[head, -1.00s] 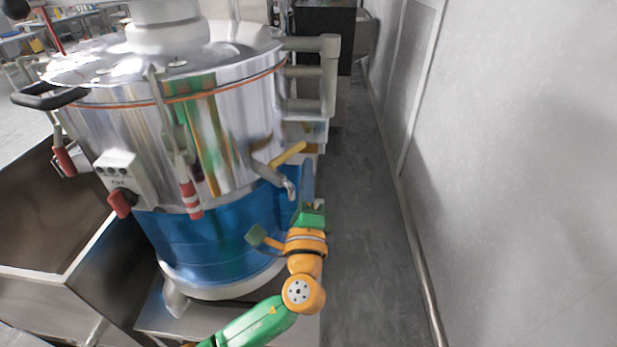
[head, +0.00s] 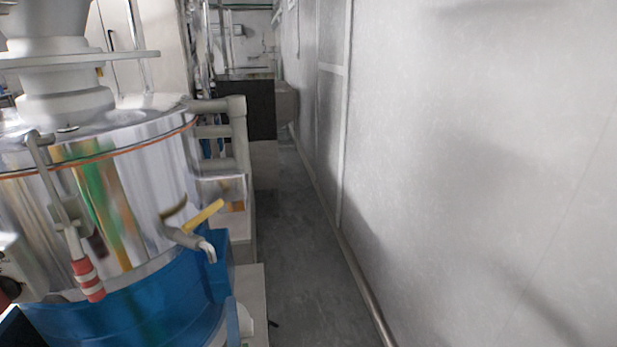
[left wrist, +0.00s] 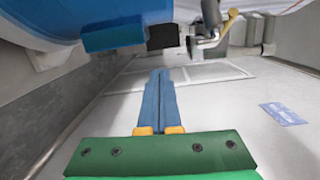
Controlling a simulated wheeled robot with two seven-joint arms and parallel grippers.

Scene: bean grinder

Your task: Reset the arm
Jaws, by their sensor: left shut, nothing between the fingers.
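The bean grinder (head: 110,200) is a large shiny steel drum with an orange seam and a blue base (head: 150,300), at the left of the head view. A bent spout (head: 190,240) with a yellow handle (head: 203,213) sticks out of its right side. My left gripper (left wrist: 160,72) shows in the left wrist view, its two long blue fingers shut together with nothing between them. It points away from the camera, apart from the blue base at the upper left and the spout (left wrist: 209,35) at the top. My right gripper is in neither current view.
A pale wall (head: 470,180) with a pipe along its foot fills the right of the head view. A narrow strip of clear grey floor (head: 305,270) runs between it and the grinder. A dark cabinet (head: 247,107) stands farther back.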

